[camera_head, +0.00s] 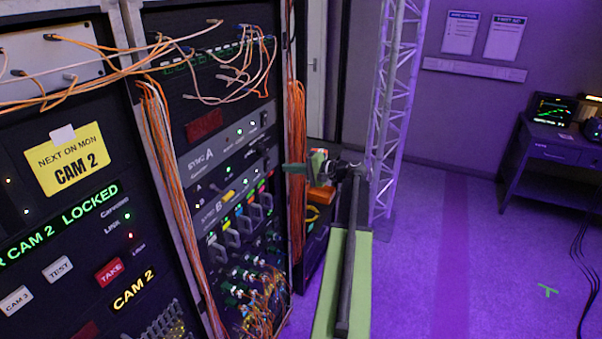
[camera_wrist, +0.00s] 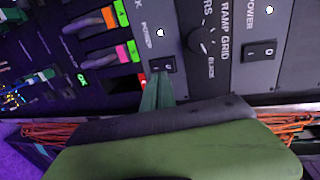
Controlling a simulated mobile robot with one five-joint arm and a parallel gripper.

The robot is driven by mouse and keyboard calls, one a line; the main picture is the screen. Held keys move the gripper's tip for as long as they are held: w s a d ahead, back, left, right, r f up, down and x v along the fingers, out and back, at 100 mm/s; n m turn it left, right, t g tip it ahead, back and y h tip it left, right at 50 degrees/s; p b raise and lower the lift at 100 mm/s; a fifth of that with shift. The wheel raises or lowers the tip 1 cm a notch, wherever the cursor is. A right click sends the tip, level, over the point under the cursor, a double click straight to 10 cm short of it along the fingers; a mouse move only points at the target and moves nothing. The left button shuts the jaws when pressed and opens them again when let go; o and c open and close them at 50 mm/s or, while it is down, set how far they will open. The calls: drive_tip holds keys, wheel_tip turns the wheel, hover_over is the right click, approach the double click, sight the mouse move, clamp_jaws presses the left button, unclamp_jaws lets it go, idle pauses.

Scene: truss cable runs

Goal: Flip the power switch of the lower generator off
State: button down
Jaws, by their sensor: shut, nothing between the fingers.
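The lower generator, marked SYNC B (camera_head: 208,209), is in the rack right below the upper one, marked SYNC A (camera_head: 203,160). In the wrist view the rack is turned sideways. There the lower generator's black power switch (camera_wrist: 164,66) has a lit white lamp (camera_wrist: 159,31) beside it. My gripper (camera_wrist: 156,82) is shut and empty, its green fingertips at the near edge of that switch. I cannot tell whether they touch it, and they partly cover it, so its position is unclear. In the head view my gripper (camera_head: 290,168) is at the rack's right side.
The upper generator's similar power switch (camera_wrist: 262,50) and a round knob (camera_wrist: 202,40) are close by. Grey cable connectors (camera_head: 232,238) and orange cables (camera_head: 297,150) crowd the rack. A white truss (camera_head: 394,110) stands to the right.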

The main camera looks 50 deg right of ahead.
sight(267, 164)
drive_tip(key=x, duration=0.2)
drive_tip(key=r+x, duration=0.1)
drive_tip(key=x, duration=0.2)
drive_tip(key=shift+w+a, duration=0.1)
drive_tip(key=shift+w, duration=0.15)
drive_tip(key=shift+w+a+r+p, duration=0.1)
drive_tip(key=shift+w+a+p, duration=0.15)
drive_tip(key=shift+p, duration=0.3)
drive_tip(key=shift+s+d, duration=0.15)
drive_tip(key=shift+d, duration=0.05)
drive_tip(key=shift+s+d, duration=0.1)
drive_tip(key=shift+s, duration=0.35)
drive_tip(key=r+p+v, duration=0.2)
drive_tip(key=p+v, duration=0.2)
drive_tip(key=v, duration=0.8)
drive_tip(key=shift+r+p, duration=0.2)
drive_tip(key=shift+p, duration=0.1)
drive_tip(key=shift+s+d, duration=0.1)
drive_tip(key=shift+s, duration=0.05)
